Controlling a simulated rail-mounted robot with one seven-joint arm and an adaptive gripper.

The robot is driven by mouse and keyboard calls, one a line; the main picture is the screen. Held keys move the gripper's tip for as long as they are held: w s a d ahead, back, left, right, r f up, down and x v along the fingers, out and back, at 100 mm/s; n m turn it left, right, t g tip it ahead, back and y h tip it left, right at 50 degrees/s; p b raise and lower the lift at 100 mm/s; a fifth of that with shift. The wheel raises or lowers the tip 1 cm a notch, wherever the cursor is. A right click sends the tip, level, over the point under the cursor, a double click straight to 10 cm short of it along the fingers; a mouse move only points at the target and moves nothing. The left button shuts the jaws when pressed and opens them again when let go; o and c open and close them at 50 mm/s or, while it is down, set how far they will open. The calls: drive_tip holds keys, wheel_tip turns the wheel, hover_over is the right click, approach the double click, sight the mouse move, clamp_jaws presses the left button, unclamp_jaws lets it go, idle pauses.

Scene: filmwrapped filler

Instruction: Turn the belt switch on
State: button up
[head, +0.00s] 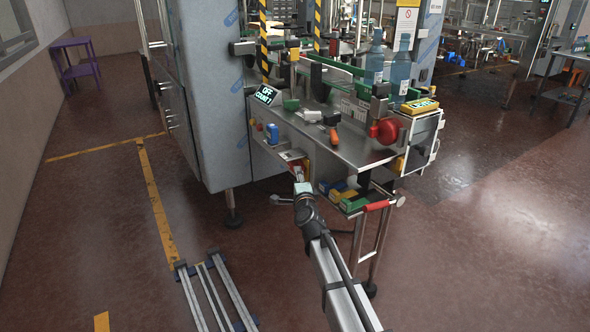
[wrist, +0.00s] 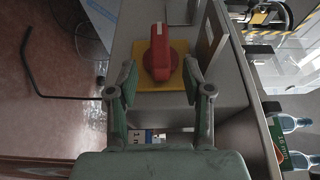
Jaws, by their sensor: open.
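The belt switch appears to be the red rotary knob (wrist: 160,52) on a yellow plate (wrist: 141,77), fixed to a grey panel in the wrist view. The knob's long grip runs up and down in that picture. My gripper (wrist: 160,83) is open, with one finger on each side of the knob's lower end and visible gaps on both sides. In the head view my gripper (head: 300,180) is at the front of the machine, below the steel table, and largely covers the switch. A small display (head: 265,94) on the machine reads OFF and a count.
A steel table (head: 345,150) with a red round part (head: 387,131) and bottles (head: 400,68) stands above and behind my gripper. Coloured boxes (head: 343,194) sit on a lower shelf to the right. The floor at left is mostly open.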

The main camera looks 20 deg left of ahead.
drive_tip(key=x, duration=0.7)
drive_tip(key=shift+s, duration=0.1)
drive_tip(key=shift+c, duration=0.4)
clamp_jaws()
